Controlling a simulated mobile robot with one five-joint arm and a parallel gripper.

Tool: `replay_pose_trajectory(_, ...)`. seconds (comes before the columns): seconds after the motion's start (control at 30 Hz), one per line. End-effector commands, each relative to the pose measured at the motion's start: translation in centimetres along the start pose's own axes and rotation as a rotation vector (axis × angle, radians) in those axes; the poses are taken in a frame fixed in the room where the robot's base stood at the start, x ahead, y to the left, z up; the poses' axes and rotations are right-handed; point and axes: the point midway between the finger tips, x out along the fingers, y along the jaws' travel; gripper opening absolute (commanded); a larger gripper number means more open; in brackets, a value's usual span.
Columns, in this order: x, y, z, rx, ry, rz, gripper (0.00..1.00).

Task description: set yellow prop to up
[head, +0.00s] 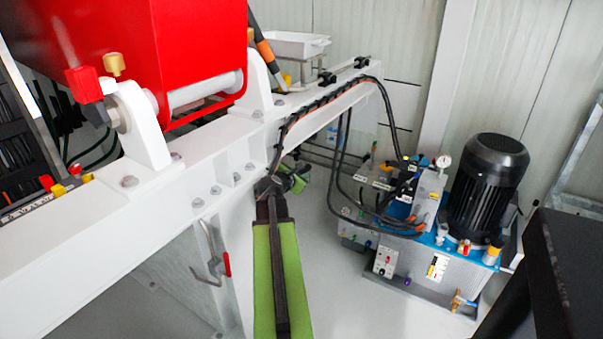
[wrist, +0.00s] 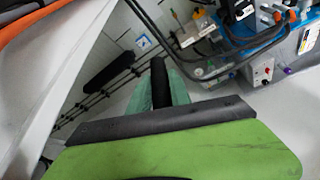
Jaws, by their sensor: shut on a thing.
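I cannot tell for sure which thing is the yellow prop. A small yellow part (head: 287,79) shows on the white beam beside the white tray, at the foot of a black and orange bar. My green and black arm reaches up from the bottom of the head view. My gripper (head: 286,181) is at its far end, beside the beam's lower edge and below the hoses. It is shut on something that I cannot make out. In the wrist view my green and black parts fill the lower middle, and no yellow prop shows clearly.
The long white beam (head: 75,240) carries a red tank (head: 200,35) on its left part. Black hoses (head: 335,95) hang from the beam to a pump unit with a black motor (head: 487,185). A hook with a red grip (head: 227,264) hangs left of my arm. Grey floor is free below.

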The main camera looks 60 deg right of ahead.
Motion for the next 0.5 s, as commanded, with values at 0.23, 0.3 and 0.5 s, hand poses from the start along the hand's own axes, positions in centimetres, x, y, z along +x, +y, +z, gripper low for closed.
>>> replay_pose_trajectory(0.23, -0.04, 0.48, 0.17, -0.005, -0.004, 0.012, 0.43)
replay_pose_trajectory(0.3, -0.05, 0.45, 0.13, -0.004, -0.003, 0.011, 0.45)
replay_pose_trajectory(0.5, -0.08, 0.41, 0.05, -0.003, -0.002, 0.01, 0.45)
